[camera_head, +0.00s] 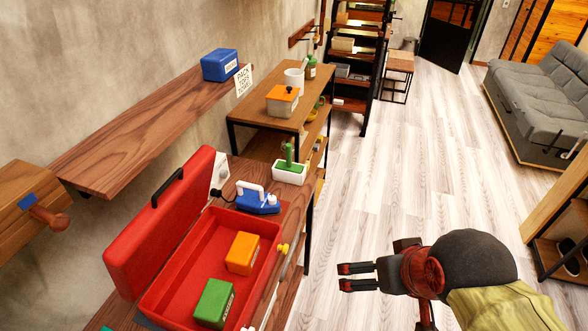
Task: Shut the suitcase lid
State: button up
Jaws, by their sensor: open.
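A red suitcase (183,264) lies open on a wooden table at the lower left. Its lid (150,225) stands up on the left side, leaning toward the wall, with a black handle (168,187) on its edge. Inside the base lie an orange-yellow box (242,253) and a green box (214,303). My gripper (341,277) is to the right of the suitcase, over the floor side, apart from it. Its two dark fingers point left. It is open and empty.
A wall shelf (145,130) holds a blue box (220,65). A sofa (540,105) stands far right. The wooden floor (400,165) between is clear.

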aim_at(132, 260)
jog(key=u, duration=1.3)
